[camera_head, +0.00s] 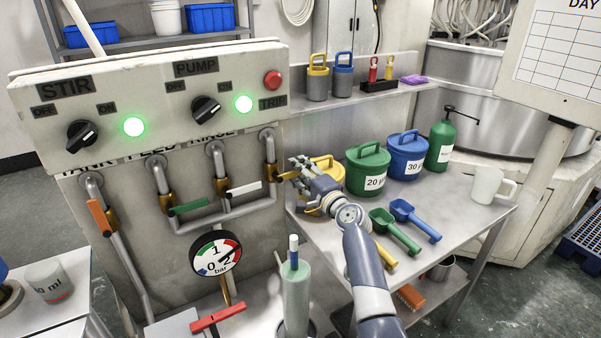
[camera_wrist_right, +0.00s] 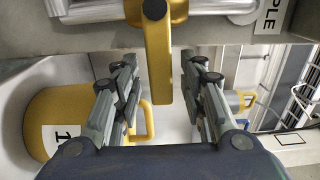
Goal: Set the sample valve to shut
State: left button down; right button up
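The sample valve has a yellow handle (camera_head: 287,176) at the lower end of the rightmost pipe on the panel. In the right wrist view the handle (camera_wrist_right: 157,65) stands crosswise to its metal pipe (camera_wrist_right: 205,6), beside a plate whose visible letters read "PLE". My right gripper (camera_head: 297,184) is at the handle. In the wrist view its two fingers (camera_wrist_right: 160,85) are open, one on each side of the handle, with gaps visible between fingers and handle. The gripper partly hides the valve in the head view. My left gripper is not in view.
Left of the sample valve are valves with white (camera_head: 244,189), green (camera_head: 189,208) and orange (camera_head: 99,218) handles. A pressure gauge (camera_head: 215,254) sits below. Behind and right of my gripper, a bench (camera_head: 455,212) holds yellow, green (camera_head: 367,168) and blue tubs and scoops.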

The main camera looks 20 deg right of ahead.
jog(key=shift+s, duration=0.1)
jog(key=v, duration=1.2)
dwell(0.4)
